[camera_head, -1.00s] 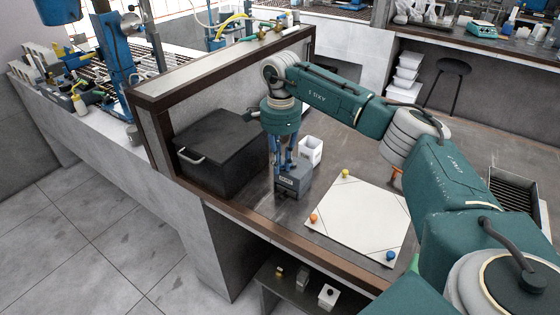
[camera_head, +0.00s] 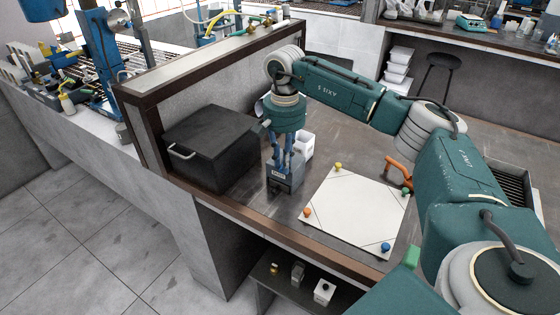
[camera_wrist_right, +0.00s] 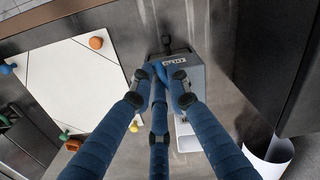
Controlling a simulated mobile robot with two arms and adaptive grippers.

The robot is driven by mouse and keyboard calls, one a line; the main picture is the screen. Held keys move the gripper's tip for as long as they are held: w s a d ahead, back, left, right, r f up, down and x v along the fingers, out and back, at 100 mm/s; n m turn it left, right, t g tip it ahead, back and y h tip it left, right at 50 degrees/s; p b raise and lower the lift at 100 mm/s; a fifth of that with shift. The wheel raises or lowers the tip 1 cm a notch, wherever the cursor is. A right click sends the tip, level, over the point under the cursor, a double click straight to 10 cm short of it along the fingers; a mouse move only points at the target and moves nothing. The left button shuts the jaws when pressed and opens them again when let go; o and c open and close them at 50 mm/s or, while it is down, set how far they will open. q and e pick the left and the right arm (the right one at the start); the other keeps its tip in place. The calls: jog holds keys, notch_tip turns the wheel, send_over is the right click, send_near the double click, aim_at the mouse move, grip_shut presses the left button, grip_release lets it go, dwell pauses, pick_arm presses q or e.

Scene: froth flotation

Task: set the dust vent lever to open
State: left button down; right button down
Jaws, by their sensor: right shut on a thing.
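The dust vent unit is a small grey box (camera_head: 288,181) with a label on its front, standing on the bench just right of a large black box. In the right wrist view the grey box (camera_wrist_right: 187,76) lies under and beside the fingers, with a small dark part (camera_wrist_right: 166,43) sticking out past its labelled edge. My right gripper (camera_head: 280,164) points down at the box. In the wrist view its blue fingers (camera_wrist_right: 160,72) are closed together at the box; the lever part between them is mostly hidden, and its setting cannot be read. My left gripper is not in view.
The black box (camera_head: 210,148) with a handle stands close on the left, before a low wall. A white container (camera_head: 302,145) is just behind the grey box. A white board (camera_head: 358,212) with coloured corner knobs lies to the right. An orange object (camera_head: 398,168) is beyond it.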

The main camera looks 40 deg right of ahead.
jog(key=n, duration=0.2)
jog(key=d+n, duration=0.1)
jog(key=n, duration=0.2)
jog(key=shift+s+d+r+n, duration=0.15)
jog(key=shift+s+d+n, duration=0.15)
jog(key=shift+s+d, duration=0.1)
dwell(0.3)
jog(key=c, duration=1.7)
grip_release()
jog(key=shift+s, duration=0.1)
jog(key=shift+o, duration=0.2)
notch_tip(320, 180, up, 12)
